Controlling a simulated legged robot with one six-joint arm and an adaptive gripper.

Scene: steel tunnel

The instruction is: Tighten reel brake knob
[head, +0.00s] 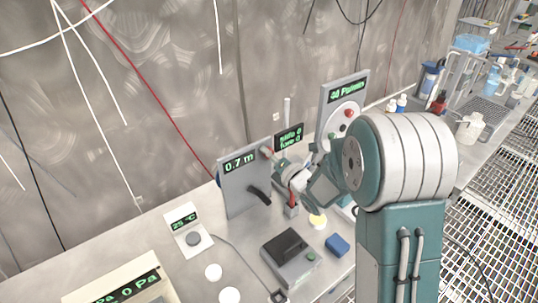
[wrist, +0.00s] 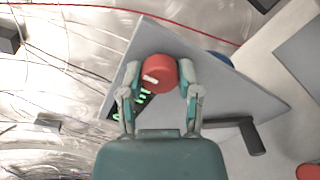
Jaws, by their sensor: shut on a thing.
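The reel brake knob (wrist: 160,74) is a round red knob with a white mark, on the face of a grey upright panel (wrist: 208,85). My gripper (wrist: 160,78) is shut on the knob, one finger on each side of it. In the head view the panel (head: 236,185) shows a green "0.7 m" readout (head: 239,163), and my gripper (head: 273,157) reaches its upper right corner. The knob is mostly hidden there by my fingers. A black crank handle (wrist: 250,136) sticks out from the panel lower right; it also shows in the head view (head: 259,195).
A panel with a dial (head: 343,110) stands right of the reel panel. A grey box with a black top (head: 290,255), a blue block (head: 338,245) and a "25 °C" unit (head: 188,230) stand in front on the bench. A metal wall with hanging cables is behind.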

